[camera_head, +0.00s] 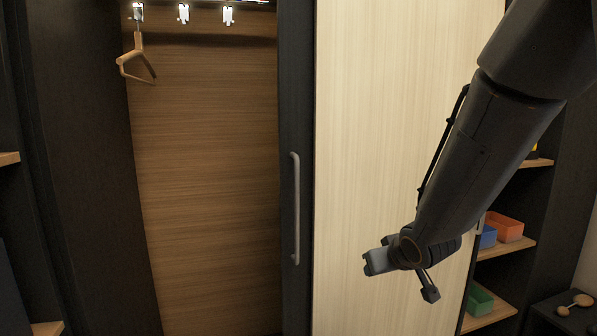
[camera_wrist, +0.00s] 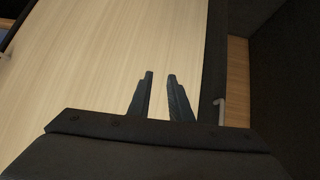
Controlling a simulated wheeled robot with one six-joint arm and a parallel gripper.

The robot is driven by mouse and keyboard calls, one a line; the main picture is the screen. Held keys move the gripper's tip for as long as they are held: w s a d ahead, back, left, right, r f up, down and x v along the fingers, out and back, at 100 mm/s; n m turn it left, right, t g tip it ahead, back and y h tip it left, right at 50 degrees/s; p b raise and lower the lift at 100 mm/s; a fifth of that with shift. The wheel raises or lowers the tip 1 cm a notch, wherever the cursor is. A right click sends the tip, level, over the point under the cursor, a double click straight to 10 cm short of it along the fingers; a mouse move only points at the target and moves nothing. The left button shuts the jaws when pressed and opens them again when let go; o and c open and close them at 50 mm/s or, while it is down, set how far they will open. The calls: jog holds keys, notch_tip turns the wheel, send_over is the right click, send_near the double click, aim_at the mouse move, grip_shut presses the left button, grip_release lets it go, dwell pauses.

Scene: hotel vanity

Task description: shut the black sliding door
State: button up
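The sliding door (camera_head: 395,120) has a pale wood panel in a black frame (camera_head: 297,90). A vertical metal bar handle (camera_head: 296,210) is on the frame's left side. Left of the door, the wardrobe compartment (camera_head: 205,150) stands open. My gripper (camera_head: 399,279) is in front of the pale panel, to the right of the handle and lower than most of it. Its fingers are apart with nothing between them. In the wrist view, the gripper (camera_wrist: 160,76) shows over the pale panel, with the black frame and the handle's end (camera_wrist: 221,111) to its right.
A wooden hanger (camera_head: 137,60) and white hooks (camera_head: 184,13) are at the top of the compartment. Shelves at right hold an orange box (camera_head: 506,227), a blue box (camera_head: 488,237) and a green box (camera_head: 480,299). The space in front of the compartment looks clear.

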jog(key=w+a+r+n+t+y+p, duration=0.1)
jog(key=w+a+r+n+y+p, duration=0.2)
jog(key=a+r+y, duration=0.55)
jog(key=w+a+r+n+t+y+p, duration=0.15)
jog(key=a+r+n+y, duration=0.3)
jog(key=r, duration=0.65)
jog(key=p+x, duration=0.3)
jog(key=x, duration=0.4)
jog(key=shift+a+f, duration=0.4)
jog(key=shift+a, duration=0.2)
jog(key=shift+s+m, duration=0.15)
jog(key=shift+m, duration=0.1)
grip_shut()
